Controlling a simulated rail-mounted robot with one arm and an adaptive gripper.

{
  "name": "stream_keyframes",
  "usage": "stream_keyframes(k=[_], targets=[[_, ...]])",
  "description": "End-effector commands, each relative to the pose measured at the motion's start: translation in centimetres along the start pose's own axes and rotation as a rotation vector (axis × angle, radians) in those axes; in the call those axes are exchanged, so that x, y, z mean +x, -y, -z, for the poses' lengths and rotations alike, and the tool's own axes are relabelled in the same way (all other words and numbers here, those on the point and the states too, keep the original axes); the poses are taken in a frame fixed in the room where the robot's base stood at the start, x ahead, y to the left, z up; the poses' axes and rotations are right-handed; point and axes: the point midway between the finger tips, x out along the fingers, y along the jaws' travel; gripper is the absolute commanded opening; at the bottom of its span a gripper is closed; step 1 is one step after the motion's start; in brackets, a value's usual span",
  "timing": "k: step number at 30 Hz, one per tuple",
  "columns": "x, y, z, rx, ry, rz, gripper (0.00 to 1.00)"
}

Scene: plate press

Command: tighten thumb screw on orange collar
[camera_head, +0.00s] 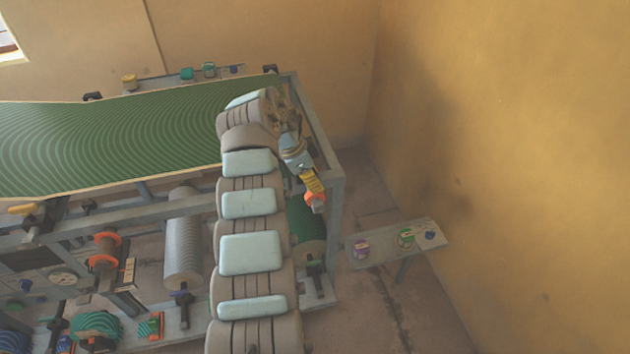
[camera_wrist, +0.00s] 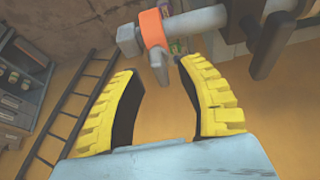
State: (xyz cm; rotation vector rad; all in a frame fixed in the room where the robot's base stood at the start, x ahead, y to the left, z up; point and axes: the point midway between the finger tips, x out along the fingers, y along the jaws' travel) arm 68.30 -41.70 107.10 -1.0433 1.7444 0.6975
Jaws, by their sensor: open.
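The orange collar (camera_wrist: 154,28) sits around a grey bar at the top of the wrist view. A grey piece, likely its thumb screw (camera_wrist: 158,66), hangs from its lower side and points toward my gripper. My gripper (camera_wrist: 158,70) has yellow fingers with dark pads, spread apart. The grey piece reaches between the fingertips, with visible gaps on both sides, and I cannot tell its depth. In the head view, my gripper (camera_head: 312,182) is at the right end of the machine, close to an orange part (camera_head: 314,200) that looks like the collar. The screw is not distinguishable there.
The machine's green patterned bed (camera_head: 110,140) lies left of my arm. Its grey frame (camera_head: 333,190) stands close beside my gripper. A small side shelf (camera_head: 382,252) with knobs stands at right. In the wrist view, dark handles (camera_wrist: 268,45) are at upper right.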

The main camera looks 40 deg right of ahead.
Motion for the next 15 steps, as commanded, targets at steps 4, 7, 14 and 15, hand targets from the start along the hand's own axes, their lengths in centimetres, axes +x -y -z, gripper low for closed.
stream_keyframes(k=[4,7,14,15], targets=[[-2.5,0.1,-0.1,-0.001,0.002,0.003,0.38],[-4.5,0.1,0.0,0.0,0.002,0.003,0.38],[-8.6,0.0,0.0,0.0,0.002,0.0,0.38],[-9.0,0.0,0.0,0.001,0.002,-0.001,0.38]])
